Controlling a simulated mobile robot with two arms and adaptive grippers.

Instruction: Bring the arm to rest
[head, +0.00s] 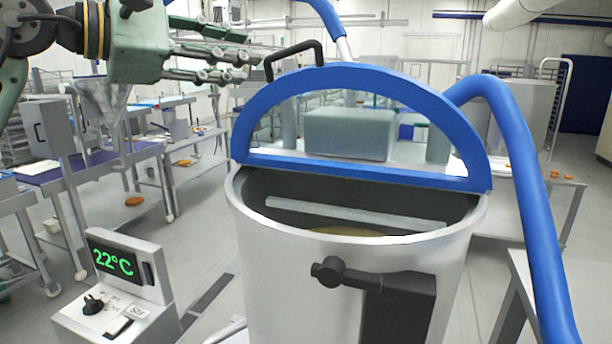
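My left gripper (246,56) shows at the upper left, its arm coming in from the left. Its grey-green fingers point right and are extended and spread apart. I see nothing between them. The fingertips are to the left of a black handle (293,55) on a blue-framed, see-through half lid (350,172); a small gap shows between them in the picture. The lid stands raised at the back of a large steel vat (290,270). Some brownish contents (347,231) show inside the vat. My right gripper is not in view.
A thick blue hose (530,190) curves down the right side. A control box (120,292) reading 22°C stands at the lower left. Purple-topped tables (85,175) stand at the left, and a table with small orange-brown rounds (550,178) at the right. Grey floor shows between them.

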